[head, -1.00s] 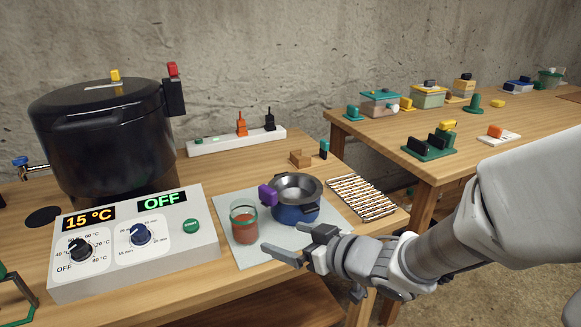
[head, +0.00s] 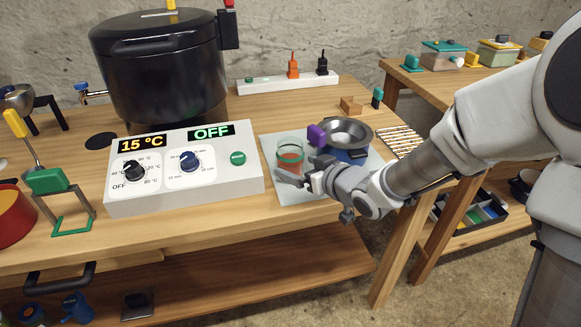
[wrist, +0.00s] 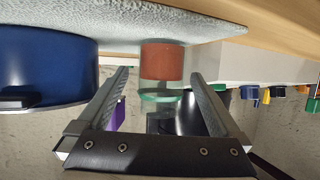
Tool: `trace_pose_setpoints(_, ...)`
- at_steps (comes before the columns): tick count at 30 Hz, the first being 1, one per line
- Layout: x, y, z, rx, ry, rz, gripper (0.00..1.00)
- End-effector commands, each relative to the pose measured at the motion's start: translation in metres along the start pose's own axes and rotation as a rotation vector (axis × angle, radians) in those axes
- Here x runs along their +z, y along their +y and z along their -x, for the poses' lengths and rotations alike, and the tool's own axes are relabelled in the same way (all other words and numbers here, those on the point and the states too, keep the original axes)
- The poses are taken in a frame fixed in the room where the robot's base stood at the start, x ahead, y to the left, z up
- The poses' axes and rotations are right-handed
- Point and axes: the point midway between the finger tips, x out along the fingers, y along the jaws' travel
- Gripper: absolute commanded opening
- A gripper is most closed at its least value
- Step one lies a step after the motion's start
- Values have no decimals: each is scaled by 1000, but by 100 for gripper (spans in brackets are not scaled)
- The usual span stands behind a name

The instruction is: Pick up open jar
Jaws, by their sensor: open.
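The open jar (head: 290,158) is clear glass with a greenish rim and red-orange contents. It stands upright on the pale mat (head: 264,141), left of the blue pot. My gripper (head: 296,178) is at the jar's near side, and its fingers overlap the jar's lower part in the head view. In the wrist view the picture is inverted, and the jar (wrist: 162,62) appears between the two spread fingers (wrist: 160,80) with a gap on each side. My gripper is open and empty; I see no contact with the jar.
The control box (head: 225,185) is close on the left. The big black canner (head: 160,70) stands behind.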

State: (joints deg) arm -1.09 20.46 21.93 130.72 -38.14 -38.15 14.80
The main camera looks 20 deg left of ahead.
Motion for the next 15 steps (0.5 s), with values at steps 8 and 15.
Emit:
trace_pose_setpoints(8, 4, -2, -39, -2, -1, 1, 100)
trace_pose_setpoints(15, 1, -2, -41, 0, 0, 0, 100)
